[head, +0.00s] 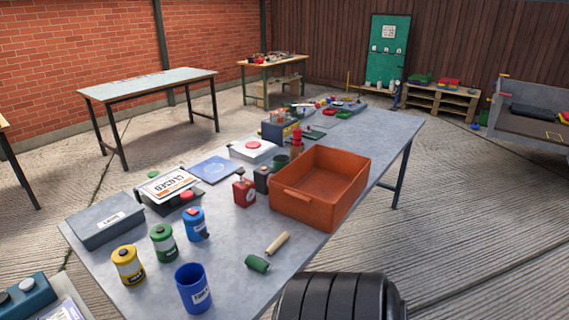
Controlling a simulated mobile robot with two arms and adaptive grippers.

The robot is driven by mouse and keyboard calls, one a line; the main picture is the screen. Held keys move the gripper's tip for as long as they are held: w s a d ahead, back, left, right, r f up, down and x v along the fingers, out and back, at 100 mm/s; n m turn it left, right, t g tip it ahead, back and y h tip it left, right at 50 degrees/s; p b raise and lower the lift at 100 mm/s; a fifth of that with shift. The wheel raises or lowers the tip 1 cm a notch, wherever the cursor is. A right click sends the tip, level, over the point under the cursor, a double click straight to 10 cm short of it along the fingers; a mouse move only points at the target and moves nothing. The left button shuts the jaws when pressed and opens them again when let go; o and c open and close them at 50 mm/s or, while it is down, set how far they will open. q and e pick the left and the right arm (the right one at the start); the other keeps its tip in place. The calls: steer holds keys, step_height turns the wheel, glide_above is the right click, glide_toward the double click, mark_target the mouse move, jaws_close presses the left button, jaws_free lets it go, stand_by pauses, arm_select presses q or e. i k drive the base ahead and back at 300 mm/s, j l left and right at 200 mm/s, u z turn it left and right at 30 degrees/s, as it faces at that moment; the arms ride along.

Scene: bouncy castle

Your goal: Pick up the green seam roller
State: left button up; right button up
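A short green cylinder (257,263) lies on the near part of the long grey table (232,219), close to its right edge. It looks like the green seam roller. A cream, wood-like cylinder (277,242) lies just beyond it; I cannot tell whether this is its handle or a separate thing. Neither of my grippers shows in the head view.
An orange crate (287,203) stands beyond the roller. Blue (193,288), yellow (128,266) and green (163,243) containers stand to its left. A black ribbed round form (337,298) rises at the bottom; I cannot tell what it is.

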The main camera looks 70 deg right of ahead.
mark_target(258, 266)
steer(key=z, duration=0.45)
steer(key=l+z, duration=0.1)
steer(key=z, duration=0.35)
steer(key=i+z, duration=0.1)
steer(key=z, duration=0.75)
steer(key=i+z, duration=0.1)
steer(key=z, duration=0.35)
